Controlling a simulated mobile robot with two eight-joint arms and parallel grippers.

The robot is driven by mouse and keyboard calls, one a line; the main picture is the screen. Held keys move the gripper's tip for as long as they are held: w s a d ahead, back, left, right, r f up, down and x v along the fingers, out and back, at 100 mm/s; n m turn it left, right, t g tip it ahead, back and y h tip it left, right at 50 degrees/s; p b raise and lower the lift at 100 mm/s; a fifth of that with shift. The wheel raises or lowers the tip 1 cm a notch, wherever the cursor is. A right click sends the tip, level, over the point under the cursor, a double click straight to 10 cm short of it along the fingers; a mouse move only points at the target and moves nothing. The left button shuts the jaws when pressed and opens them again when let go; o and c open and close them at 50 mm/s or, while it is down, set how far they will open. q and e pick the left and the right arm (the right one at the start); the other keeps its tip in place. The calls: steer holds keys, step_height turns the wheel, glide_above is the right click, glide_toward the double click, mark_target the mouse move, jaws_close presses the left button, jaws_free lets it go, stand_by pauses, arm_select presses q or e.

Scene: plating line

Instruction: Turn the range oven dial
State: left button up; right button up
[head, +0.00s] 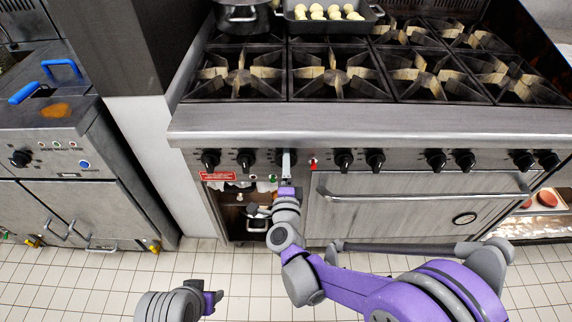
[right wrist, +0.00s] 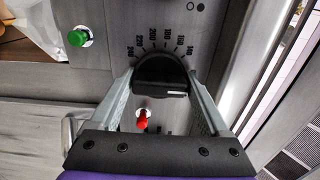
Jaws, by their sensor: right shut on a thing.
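The range (head: 370,125) fills the centre and right of the head view, with a row of black knobs along its front panel. In the right wrist view the oven dial (right wrist: 161,76) is a black round knob with a pale mark, ringed by printed numbers. My right gripper (head: 286,165) reaches the panel there and mostly hides that dial in the head view. In the right wrist view its two fingers stand on either side of the dial, shut on it. My left gripper (head: 213,300) is low in the head view, away from the range; its jaws cannot be made out.
A red indicator (head: 313,162) is beside the dial, and a green one (right wrist: 78,39) shows in the right wrist view. The oven door handle (head: 420,197) runs to the right, below the panel. A pan of pale round items (head: 330,28) stands on the burners.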

steer(key=o, duration=1.2)
steer(key=shift+s, duration=0.1)
steer(key=s, duration=1)
steer(key=shift+s, duration=0.35)
